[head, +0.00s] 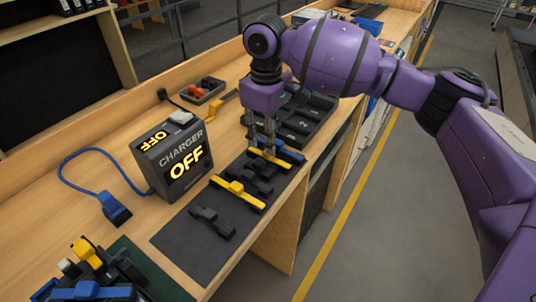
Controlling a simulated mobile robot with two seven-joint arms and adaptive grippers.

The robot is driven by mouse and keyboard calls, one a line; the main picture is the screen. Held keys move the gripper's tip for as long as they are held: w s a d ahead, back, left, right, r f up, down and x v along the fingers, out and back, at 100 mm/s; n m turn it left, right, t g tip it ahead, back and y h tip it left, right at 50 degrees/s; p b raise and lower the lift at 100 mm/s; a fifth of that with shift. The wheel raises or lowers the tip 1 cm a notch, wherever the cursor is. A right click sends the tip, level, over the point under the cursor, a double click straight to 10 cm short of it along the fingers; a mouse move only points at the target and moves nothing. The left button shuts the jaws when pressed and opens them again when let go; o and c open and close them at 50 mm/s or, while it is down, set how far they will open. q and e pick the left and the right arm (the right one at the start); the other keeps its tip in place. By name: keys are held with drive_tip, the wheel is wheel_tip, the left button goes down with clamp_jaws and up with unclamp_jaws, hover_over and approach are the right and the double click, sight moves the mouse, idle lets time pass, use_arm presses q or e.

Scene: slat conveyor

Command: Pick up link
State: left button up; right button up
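Several links lie in a row on a dark mat (187,250). They are a dark link (212,223) at the near end, a yellow link (238,194), dark links (256,180) behind it, another yellow link (272,160) and a blue link (290,152) at the far end. My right gripper (262,147) points down from above with its fingertips at the farther yellow link. The fingers partly cover that link and the blue one. Whether they are closed on anything is too small to tell. My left gripper is not in view.
A charger box (172,155) reading OFF stands left of the mat, with a blue cable and plug (115,208). A black compartment tray (305,118) lies beyond the gripper. A small tray with red balls (202,90) sits behind. Mixed parts (95,275) are piled at the lower left.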

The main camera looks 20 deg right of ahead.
sight(269, 157)
wheel_tip(269, 157, down, 4)
drive_tip(key=shift+w+a, duration=0.1)
drive_tip(key=shift+w, duration=0.05)
drive_tip(key=shift+f, duration=0.4)
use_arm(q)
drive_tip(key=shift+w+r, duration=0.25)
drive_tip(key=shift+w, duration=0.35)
use_arm(e)
clamp_jaws()
drive_tip(key=shift+r, duration=0.1)
